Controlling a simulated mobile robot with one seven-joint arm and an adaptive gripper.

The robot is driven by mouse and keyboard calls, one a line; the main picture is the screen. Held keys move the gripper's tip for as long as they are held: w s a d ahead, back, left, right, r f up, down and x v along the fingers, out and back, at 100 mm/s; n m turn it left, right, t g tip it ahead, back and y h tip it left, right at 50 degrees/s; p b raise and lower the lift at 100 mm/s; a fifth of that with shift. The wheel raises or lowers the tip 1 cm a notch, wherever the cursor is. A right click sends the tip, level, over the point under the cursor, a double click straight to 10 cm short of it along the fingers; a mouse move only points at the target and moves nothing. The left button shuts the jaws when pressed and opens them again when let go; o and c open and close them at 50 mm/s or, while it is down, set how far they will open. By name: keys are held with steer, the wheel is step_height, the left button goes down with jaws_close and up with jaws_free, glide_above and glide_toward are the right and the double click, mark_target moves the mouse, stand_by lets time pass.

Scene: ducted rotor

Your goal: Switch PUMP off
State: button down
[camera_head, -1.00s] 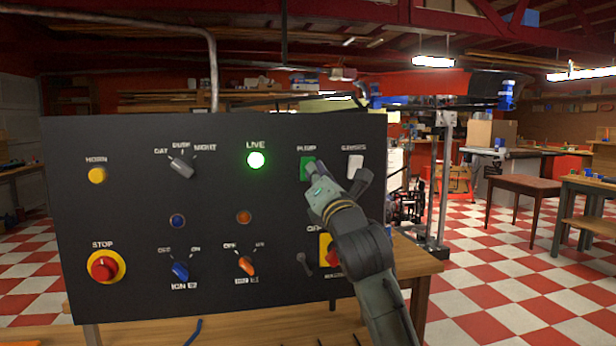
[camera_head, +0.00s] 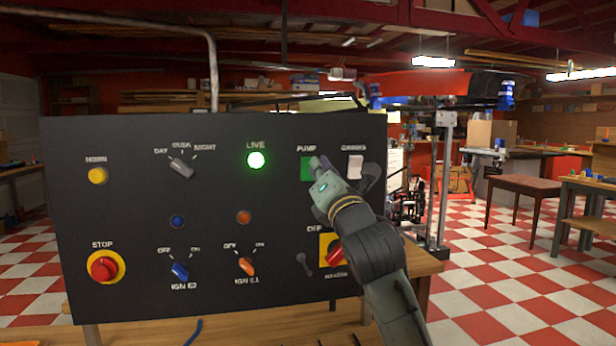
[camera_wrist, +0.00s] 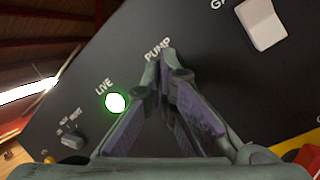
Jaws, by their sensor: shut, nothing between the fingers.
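The green PUMP rocker switch (camera_head: 306,170) is in the upper right part of the black panel in the head view, below its label. My gripper (camera_head: 319,163) is at the right edge of the switch and covers part of it. Whether it touches the switch cannot be told. In the wrist view my gripper (camera_wrist: 162,66) has its fingertips together and empty, just under the PUMP label (camera_wrist: 158,55). The switch is hidden behind the fingers there, and its tilt is unclear.
A white rocker switch (camera_head: 354,167) sits close on the right. The lit green LIVE lamp (camera_head: 256,160) is on the left. A red rotary switch on a yellow plate (camera_head: 325,243) is below, partly behind my arm. The red STOP button (camera_head: 103,268) is far left.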

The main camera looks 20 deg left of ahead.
steer(key=shift+s+d+r, duration=0.35)
steer(key=shift+s+d, duration=0.1)
steer(key=shift+s, duration=0.2)
steer(key=shift+s+d+r, duration=0.35)
steer(key=shift+s+d, duration=0.1)
steer(key=shift+s, duration=0.2)
